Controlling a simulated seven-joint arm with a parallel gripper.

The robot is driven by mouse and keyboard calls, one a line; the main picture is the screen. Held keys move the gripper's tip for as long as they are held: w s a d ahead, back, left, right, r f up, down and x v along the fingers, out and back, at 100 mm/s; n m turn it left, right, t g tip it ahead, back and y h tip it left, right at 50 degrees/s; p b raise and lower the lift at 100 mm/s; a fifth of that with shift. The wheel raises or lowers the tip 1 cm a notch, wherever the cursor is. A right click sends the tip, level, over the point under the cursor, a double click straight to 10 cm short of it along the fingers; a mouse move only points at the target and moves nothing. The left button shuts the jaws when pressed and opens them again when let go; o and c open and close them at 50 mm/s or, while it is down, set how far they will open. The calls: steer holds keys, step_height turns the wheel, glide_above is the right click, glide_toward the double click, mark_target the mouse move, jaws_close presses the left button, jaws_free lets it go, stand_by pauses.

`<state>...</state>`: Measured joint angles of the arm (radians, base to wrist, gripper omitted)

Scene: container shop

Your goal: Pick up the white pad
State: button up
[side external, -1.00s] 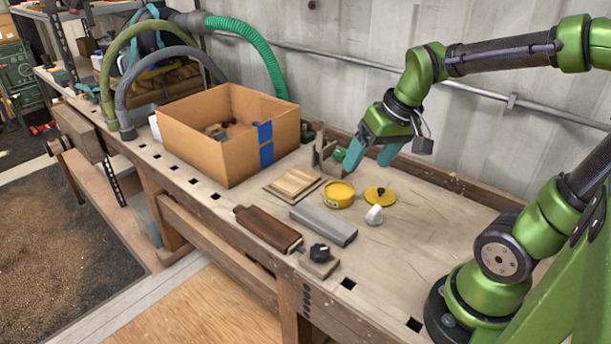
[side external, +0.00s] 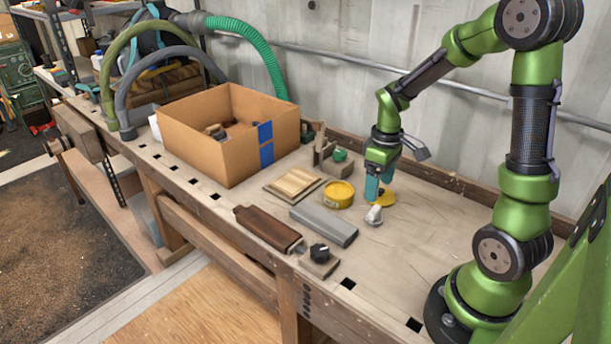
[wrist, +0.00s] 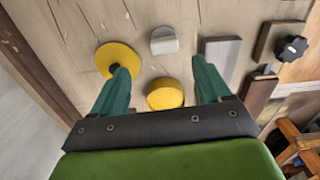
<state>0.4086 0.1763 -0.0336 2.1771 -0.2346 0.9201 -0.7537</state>
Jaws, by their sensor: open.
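The white pad (side external: 373,216) is a small pale block on the bench, in front of the yellow lid. In the wrist view the white pad (wrist: 164,41) lies just beyond my fingertips, near the middle of the gap between them. My gripper (side external: 378,190) points down just behind and above the pad in the side view. The gripper (wrist: 160,66) is open, with its two teal fingers apart and nothing held.
A yellow tin (side external: 339,195) and a yellow lid with a dark knob (wrist: 116,60) are close by. A grey bar (side external: 323,224), a brown block (side external: 268,229) and a black-knobbed piece (side external: 319,262) lie to the left. A cardboard box (side external: 205,150) stands farther left. Bench right of the pad is clear.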

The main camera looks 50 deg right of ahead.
mark_target(374, 208)
step_height(374, 208, down, 3)
steer(key=shift+r, duration=0.15)
steer(key=f, duration=0.5)
steer(key=shift+a+f, duration=0.1)
steer(key=shift+a, duration=0.3)
steer(key=c, duration=1.1)
step_height(374, 208, up, 10)
steer(key=shift+r, duration=0.1)
steer(key=o, duration=0.5)
steer(key=c, duration=0.4)
